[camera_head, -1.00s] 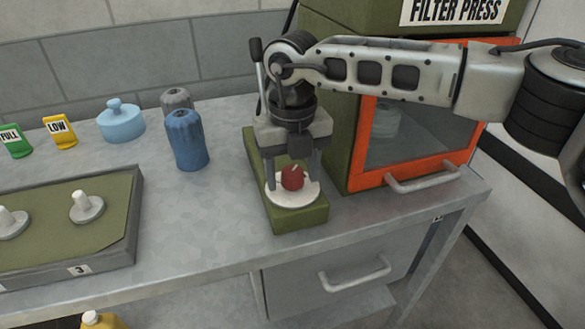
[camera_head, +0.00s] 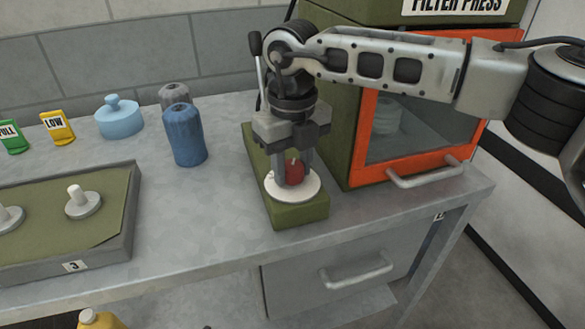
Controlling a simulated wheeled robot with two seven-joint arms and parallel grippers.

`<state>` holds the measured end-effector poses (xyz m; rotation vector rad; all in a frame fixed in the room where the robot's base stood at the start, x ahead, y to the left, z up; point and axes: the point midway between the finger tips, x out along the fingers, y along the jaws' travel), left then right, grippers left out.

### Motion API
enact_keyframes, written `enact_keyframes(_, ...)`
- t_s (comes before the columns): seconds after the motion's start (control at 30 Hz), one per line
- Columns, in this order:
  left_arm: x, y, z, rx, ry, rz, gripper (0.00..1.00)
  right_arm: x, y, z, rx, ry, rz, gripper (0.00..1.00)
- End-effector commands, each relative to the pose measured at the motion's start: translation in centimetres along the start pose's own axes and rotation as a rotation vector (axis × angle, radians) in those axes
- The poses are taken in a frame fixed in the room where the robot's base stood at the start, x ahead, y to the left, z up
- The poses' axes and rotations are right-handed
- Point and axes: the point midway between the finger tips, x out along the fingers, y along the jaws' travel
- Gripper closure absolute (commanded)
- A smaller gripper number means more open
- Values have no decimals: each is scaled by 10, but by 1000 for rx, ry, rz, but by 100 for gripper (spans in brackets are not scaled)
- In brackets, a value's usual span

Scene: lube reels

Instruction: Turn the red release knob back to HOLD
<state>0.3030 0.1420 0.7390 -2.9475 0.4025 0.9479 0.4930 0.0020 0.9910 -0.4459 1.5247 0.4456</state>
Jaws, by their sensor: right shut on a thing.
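The red release knob (camera_head: 296,171) sits on a white round dial plate (camera_head: 305,191) on top of a green base block (camera_head: 300,212). My right gripper (camera_head: 292,175) points straight down over the dial with its fingers shut on the red knob. The fingers hide part of the knob, and I cannot read any marking on the dial. My left gripper is not in view.
The filter press (camera_head: 352,133) with its orange-framed door stands right behind the block. A blue ribbed bottle (camera_head: 185,136), a grey one (camera_head: 174,95) and a light blue lidded pot (camera_head: 119,117) stand to the left. A green peg tray (camera_head: 75,231) lies front left.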

Motion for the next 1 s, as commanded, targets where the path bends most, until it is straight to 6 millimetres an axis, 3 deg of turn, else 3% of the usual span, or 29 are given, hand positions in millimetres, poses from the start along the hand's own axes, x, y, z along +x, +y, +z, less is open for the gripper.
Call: enact_keyframes(1.0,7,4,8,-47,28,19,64,-1,0,0,-959,-1,1,88)
